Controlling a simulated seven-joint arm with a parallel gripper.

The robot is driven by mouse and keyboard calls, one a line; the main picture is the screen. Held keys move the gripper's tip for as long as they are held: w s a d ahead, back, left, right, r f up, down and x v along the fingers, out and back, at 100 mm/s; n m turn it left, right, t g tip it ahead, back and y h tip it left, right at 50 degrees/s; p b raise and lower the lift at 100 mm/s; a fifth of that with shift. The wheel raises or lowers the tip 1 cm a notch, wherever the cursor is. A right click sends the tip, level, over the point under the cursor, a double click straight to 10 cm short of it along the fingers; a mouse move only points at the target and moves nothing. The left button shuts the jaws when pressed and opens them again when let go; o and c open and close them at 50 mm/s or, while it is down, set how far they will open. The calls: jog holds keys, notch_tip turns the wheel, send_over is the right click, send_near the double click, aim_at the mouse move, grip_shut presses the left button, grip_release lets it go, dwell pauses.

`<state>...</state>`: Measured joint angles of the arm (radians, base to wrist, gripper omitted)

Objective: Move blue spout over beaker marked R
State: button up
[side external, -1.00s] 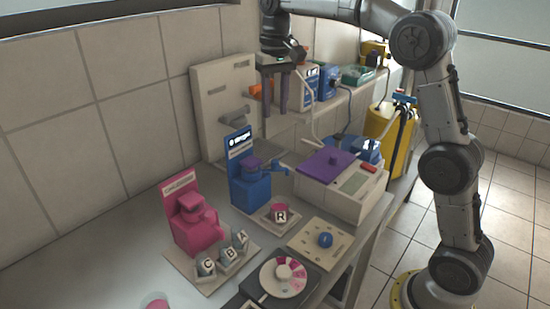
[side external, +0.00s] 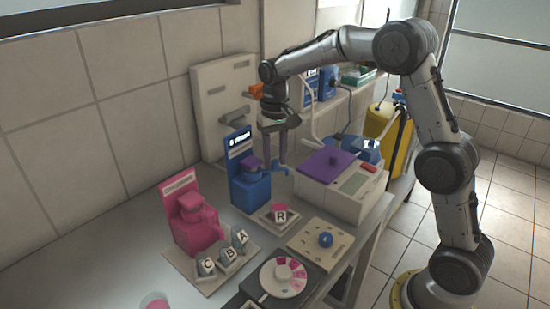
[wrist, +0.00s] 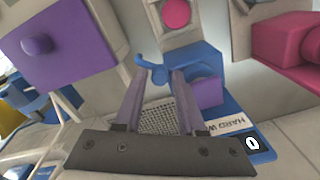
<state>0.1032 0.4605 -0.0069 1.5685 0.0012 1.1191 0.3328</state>
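The blue spout (side external: 281,169) sticks out to the right from the top of the blue dispenser (side external: 252,190). It also shows in the wrist view (wrist: 155,70). The beaker marked R (side external: 280,216), with pink contents, stands on a small beige base in front of the dispenser. Its round pink top shows in the wrist view (wrist: 176,12). My gripper (side external: 276,161) points down above the spout. Its purple-grey fingers are apart, and in the wrist view the spout lies between or just beyond their tips (wrist: 158,73). I cannot tell whether they touch it.
A pink dispenser (side external: 195,225) with beakers C, B and A stands at the left. A white machine with a purple lid (side external: 327,162) is close on the right. A beige holed board (side external: 318,245) and a round dial (side external: 283,277) lie in front.

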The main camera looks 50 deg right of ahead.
jog(key=shift+f, duration=0.25)
grip_shut()
jog(key=shift+r, duration=0.1)
dwell(1.2)
